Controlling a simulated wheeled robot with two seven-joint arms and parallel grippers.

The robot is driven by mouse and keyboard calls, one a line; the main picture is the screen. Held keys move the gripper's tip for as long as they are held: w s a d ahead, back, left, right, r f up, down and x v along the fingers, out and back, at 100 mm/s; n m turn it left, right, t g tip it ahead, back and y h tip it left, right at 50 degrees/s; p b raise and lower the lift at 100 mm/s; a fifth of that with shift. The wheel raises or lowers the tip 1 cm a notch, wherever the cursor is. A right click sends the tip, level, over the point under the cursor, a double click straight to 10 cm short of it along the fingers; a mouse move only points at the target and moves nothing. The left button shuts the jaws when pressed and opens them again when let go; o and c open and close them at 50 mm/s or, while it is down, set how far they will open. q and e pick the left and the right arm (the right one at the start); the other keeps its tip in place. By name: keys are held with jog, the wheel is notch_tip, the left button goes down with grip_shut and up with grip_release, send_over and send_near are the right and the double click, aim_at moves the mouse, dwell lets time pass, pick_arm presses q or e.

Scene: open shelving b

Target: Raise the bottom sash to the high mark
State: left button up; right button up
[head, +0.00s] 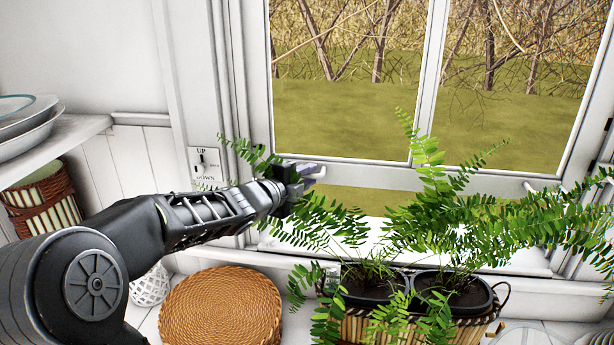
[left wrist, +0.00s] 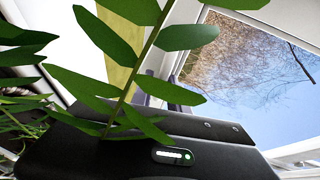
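The white bottom sash (head: 385,174) of the window stands part-way up, with a strip of green outdoors showing below its bottom rail. A small white lift handle (head: 530,187) shows near the right end of that rail. Fern leaves and the gripper body hide whether the fingers are closed or touching. A plate marked UP and DOWN (head: 205,165) is on the frame to the left. My right gripper is not in view.
Ferns in a wicker planter (head: 470,326) stand before the window, their fronds crossing the sash and my left gripper. A round woven mat (head: 220,310) lies to their left. A shelf (head: 60,142) with plates (head: 30,120) is at the left.

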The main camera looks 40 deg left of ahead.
pick_arm(q)
jog(key=s+r, duration=0.1)
jog(key=s, duration=0.6)
jog(key=shift+s+d+r, duration=0.2)
jog(key=shift+s, duration=0.15)
dwell(0.4)
